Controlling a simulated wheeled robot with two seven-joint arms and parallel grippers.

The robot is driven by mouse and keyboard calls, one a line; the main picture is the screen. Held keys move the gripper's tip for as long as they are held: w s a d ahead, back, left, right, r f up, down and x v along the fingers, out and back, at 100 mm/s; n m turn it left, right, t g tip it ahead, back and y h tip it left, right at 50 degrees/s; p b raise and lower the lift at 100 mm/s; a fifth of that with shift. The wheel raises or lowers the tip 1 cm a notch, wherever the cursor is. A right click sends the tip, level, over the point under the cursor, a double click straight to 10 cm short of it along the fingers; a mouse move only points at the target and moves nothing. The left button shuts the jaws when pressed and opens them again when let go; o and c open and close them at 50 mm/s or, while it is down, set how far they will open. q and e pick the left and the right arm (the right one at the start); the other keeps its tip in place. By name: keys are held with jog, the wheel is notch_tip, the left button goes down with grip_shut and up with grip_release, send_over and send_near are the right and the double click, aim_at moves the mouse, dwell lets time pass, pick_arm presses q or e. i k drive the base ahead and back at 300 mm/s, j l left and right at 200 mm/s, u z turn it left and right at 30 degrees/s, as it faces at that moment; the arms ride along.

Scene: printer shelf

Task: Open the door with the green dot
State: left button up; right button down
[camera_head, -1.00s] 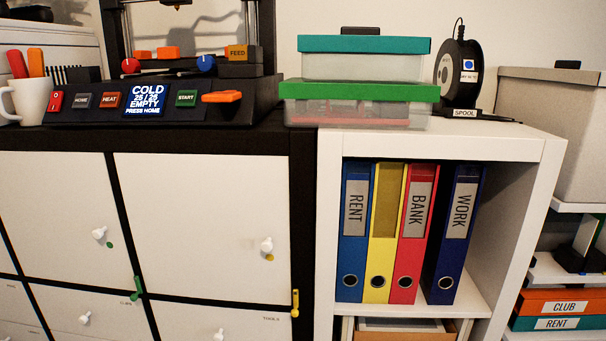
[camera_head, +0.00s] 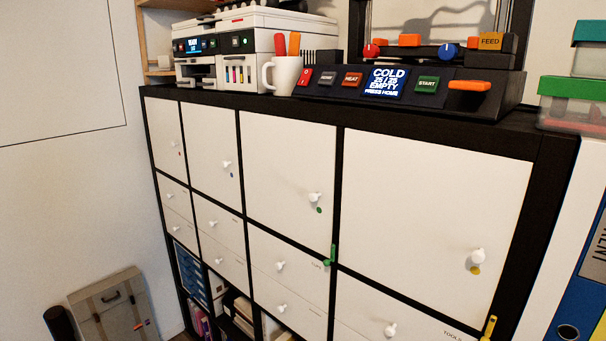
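The door with the green dot (camera_head: 285,165) is a white square door in the black shelf's upper row, third from the left. It is shut. Its white knob (camera_head: 314,197) sits near the lower right corner, with the green dot (camera_head: 319,210) just below it. A green latch-like piece (camera_head: 331,254) is on the frame at the door's lower right corner; I cannot tell if it touches the door. Neither of my grippers is in view.
Doors with a blue dot (camera_head: 231,175) and a yellow dot (camera_head: 476,270) flank it, both shut. A yellow piece (camera_head: 489,327) is at the lower right. A printer (camera_head: 245,40), mug (camera_head: 284,75) and control panel (camera_head: 400,85) stand on top. A case (camera_head: 112,310) leans at the left wall.

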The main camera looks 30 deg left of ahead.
aim_at(289, 164)
jog(key=u, duration=1.15)
